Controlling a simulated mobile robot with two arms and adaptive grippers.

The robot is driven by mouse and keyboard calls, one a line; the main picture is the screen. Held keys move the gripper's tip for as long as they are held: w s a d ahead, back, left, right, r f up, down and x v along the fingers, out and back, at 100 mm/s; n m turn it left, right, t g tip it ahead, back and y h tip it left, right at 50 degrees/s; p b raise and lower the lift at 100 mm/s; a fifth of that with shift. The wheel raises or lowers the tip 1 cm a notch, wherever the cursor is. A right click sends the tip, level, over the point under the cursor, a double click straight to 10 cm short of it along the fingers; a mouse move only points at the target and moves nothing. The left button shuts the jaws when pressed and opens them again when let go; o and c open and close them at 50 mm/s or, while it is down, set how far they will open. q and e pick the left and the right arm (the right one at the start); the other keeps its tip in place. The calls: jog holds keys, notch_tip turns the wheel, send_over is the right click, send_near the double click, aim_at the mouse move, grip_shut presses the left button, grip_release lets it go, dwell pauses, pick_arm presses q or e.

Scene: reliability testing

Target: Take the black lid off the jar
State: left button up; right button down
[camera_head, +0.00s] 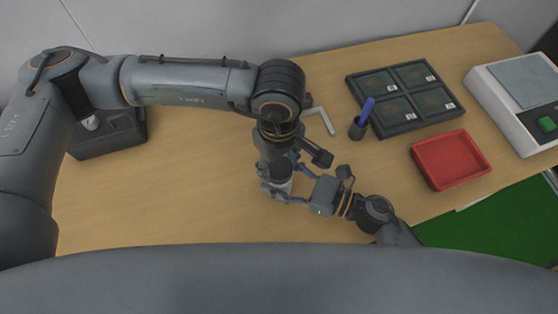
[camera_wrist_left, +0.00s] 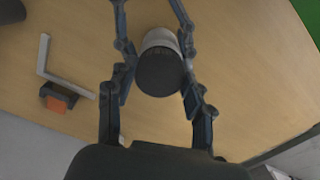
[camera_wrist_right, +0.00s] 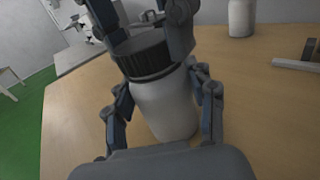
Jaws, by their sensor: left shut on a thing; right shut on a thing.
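The white jar (camera_wrist_right: 165,105) stands upright on the wooden table, with its ribbed black lid (camera_wrist_right: 145,55) on top. In the left wrist view the lid (camera_wrist_left: 160,70) is seen from above, with part of the white jar (camera_wrist_left: 158,38) behind it. My left gripper (camera_wrist_left: 158,82) is shut on the lid from above, one finger on each side. My right gripper (camera_wrist_right: 163,95) is shut on the jar's body from the side, below the lid. In the head view the left gripper hides most of the lid, and only a little of the jar (camera_head: 284,186) shows.
A dark compartment tray (camera_head: 405,95), a red tray (camera_head: 450,158) and a scale (camera_head: 520,90) are right. Another white bottle (camera_wrist_right: 240,17) shows. The table's front left is clear.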

pick_arm(q)
jog(key=n, duration=0.7)
jog(key=shift+n, duration=0.4)
jog(key=n, duration=0.7)
jog(key=shift+n, duration=0.3)
jog(key=n, duration=1.1)
jog(key=shift+n, duration=0.4)
jog(key=n, duration=0.5)
